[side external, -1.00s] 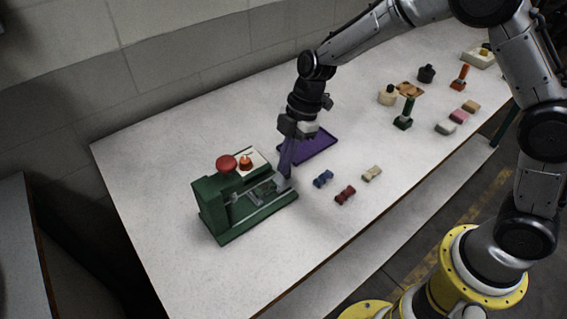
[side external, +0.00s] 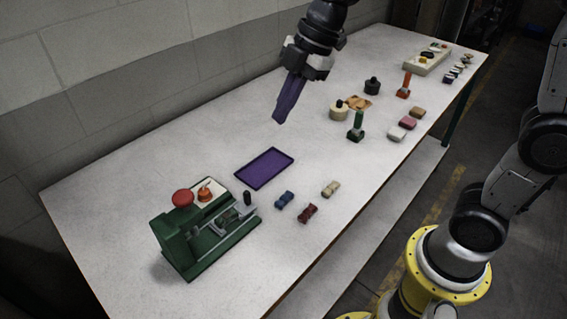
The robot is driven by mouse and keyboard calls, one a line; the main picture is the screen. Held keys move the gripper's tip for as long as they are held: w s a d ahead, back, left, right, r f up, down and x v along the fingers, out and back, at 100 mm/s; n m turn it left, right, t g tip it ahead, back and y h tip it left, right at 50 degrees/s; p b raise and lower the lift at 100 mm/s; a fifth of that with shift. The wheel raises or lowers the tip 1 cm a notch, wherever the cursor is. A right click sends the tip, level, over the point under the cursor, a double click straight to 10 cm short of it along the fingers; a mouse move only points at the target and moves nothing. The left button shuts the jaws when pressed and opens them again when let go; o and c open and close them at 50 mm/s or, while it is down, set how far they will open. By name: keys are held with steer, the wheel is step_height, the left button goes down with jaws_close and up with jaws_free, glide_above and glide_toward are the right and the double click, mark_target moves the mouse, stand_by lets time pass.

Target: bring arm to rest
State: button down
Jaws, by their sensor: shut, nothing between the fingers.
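My gripper (side external: 281,118) hangs above the table at the upper middle of the side external view. Its purple fingers point down and a little left, closed together with nothing between them. It is clear of the table and behind the purple tray (side external: 242,180), which lies flat and empty. The green hat press (side external: 195,255) stands at the table's near left, with a red knob (side external: 182,198) on top and a small orange piece (side external: 205,194) on a pale plate. My gripper is well apart from the press.
Small blue (side external: 284,199), dark red (side external: 308,213) and beige (side external: 330,188) pieces lie right of the tray. Stamps, pots and coloured blocks stand farther back, including a green stamp (side external: 356,126). A beige tray (side external: 426,62) is at the far end. The wall runs behind the table (side external: 130,170).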

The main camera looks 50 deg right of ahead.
steer(key=s+d+f+m+t+h, duration=0.1)
steer(key=s+d+m, duration=0.3)
steer(key=s+m, duration=0.4)
steer(key=s+d+f+m+t+h, duration=0.1)
steer(key=s+d+m+h, duration=0.1)
steer(key=s+d+m, duration=0.3)
steer(key=s+m, duration=0.4)
steer(key=s, duration=0.3)
steer(key=shift+d+f+t+h, duration=0.15)
steer(key=shift+f+t+h, duration=0.15)
steer(key=shift+f+t, duration=0.1)
